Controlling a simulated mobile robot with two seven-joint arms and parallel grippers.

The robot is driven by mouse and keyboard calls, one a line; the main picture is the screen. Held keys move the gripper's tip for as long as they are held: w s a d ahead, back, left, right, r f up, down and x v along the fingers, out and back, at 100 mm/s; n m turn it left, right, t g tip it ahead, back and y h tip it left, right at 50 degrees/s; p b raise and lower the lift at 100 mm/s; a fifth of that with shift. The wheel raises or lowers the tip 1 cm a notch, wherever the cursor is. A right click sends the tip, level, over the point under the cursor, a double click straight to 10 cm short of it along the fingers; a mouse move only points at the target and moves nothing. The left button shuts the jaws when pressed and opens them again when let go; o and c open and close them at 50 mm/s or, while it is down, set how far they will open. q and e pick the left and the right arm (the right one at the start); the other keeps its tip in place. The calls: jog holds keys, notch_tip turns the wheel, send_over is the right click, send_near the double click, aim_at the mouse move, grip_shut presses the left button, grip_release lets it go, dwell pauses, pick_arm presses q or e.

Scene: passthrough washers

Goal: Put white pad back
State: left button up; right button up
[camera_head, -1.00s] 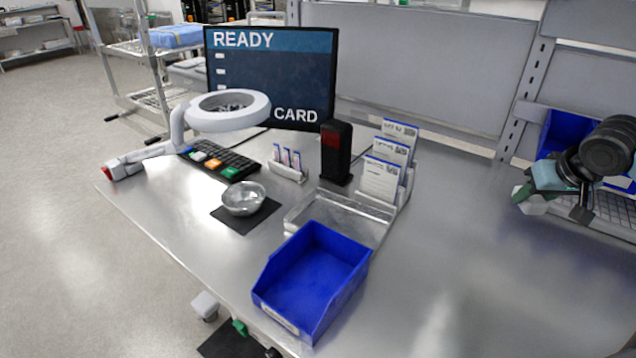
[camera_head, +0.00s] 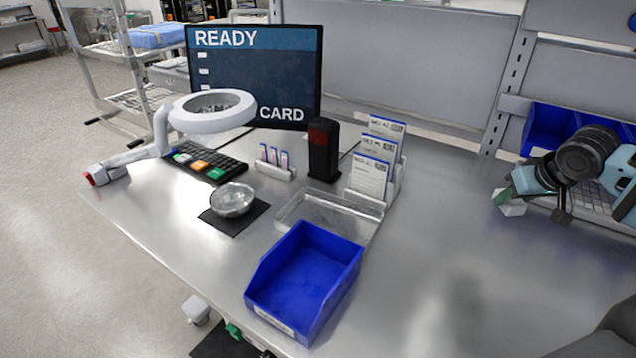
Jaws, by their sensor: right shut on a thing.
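My right gripper (camera_head: 532,199) hangs over the right part of the steel table, in front of the blue bins at the back right. It is shut on a small white piece (camera_head: 512,209), which I take to be the white pad. The piece shows at the gripper's left side, beside a green part. The gripper's own wrist and joint hide much of the grip. I cannot tell whether the piece touches the table. My left gripper is not in view.
An empty blue bin (camera_head: 300,290) stands at the table's front, beside a clear tray (camera_head: 325,215) and a card holder (camera_head: 392,165). A metal bowl (camera_head: 233,200), keyboard (camera_head: 205,165), ring lamp (camera_head: 212,112) and monitor (camera_head: 255,75) are left. The table's middle right (camera_head: 450,240) is clear.

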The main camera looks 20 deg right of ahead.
jog(key=shift+w+f, duration=0.15)
jog(key=shift+f, duration=0.25)
jog(key=shift+f, duration=0.1)
jog(key=shift+a, duration=0.1)
jog(key=shift+w+a+f, duration=0.15)
jog(key=shift+w+a, duration=0.05)
jog(key=shift+f+n, duration=0.1)
jog(key=shift+n, duration=0.2)
jog(key=shift+w+a+f, duration=0.1)
jog(key=shift+f, duration=0.1)
jog(key=shift+w+a+f, duration=0.1)
jog(key=shift+a+f, duration=0.05)
